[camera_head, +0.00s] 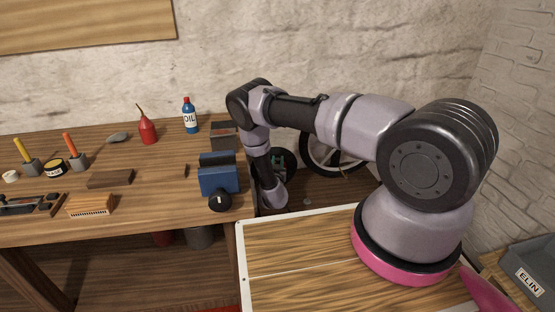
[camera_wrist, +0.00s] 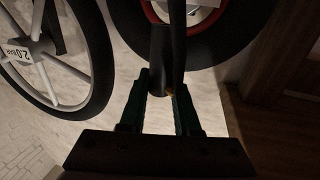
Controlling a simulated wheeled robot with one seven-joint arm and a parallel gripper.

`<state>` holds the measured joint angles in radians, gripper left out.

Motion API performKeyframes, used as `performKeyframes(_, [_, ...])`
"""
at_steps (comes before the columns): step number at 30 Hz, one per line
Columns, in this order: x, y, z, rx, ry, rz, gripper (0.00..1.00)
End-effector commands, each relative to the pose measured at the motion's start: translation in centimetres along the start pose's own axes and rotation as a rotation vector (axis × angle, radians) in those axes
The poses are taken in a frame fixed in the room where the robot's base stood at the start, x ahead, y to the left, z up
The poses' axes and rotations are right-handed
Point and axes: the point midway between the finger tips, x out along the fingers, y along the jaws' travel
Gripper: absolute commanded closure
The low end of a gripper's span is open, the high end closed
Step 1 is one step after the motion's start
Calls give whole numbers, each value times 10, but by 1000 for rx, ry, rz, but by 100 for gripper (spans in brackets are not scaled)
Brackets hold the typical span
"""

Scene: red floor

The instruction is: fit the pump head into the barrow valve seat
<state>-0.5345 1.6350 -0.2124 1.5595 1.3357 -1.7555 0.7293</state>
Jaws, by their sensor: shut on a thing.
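My gripper (camera_wrist: 160,95) has its two dark fingers shut on the pump head (camera_wrist: 160,60), a dark, roughly cylindrical piece in the wrist view. A thin dark strip, perhaps its hose, runs beside it. The pump head lies in front of a black tyre (camera_wrist: 232,45) with a red rim at the top of that view. I cannot tell whether it touches that wheel. The valve seat cannot be made out. In the head view my forearm hangs down past the bench's right end, and the fingers and pump head cannot be made out.
A spoked wheel (camera_wrist: 85,75) with a "2.0 bar" label stands left in the wrist view. In the head view, a wheel (camera_head: 335,165) stands by the wall behind my arm. The bench (camera_head: 140,210) holds a blue vise (camera_head: 218,180), oil bottle (camera_head: 190,117) and red oilcan (camera_head: 147,130).

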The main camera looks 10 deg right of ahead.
Motion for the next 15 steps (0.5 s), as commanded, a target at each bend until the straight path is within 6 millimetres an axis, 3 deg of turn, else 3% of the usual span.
performKeyframes(9, [0,0,30,0,-1,0,100])
performKeyframes(15, [0,0,39,0,0,0,100])
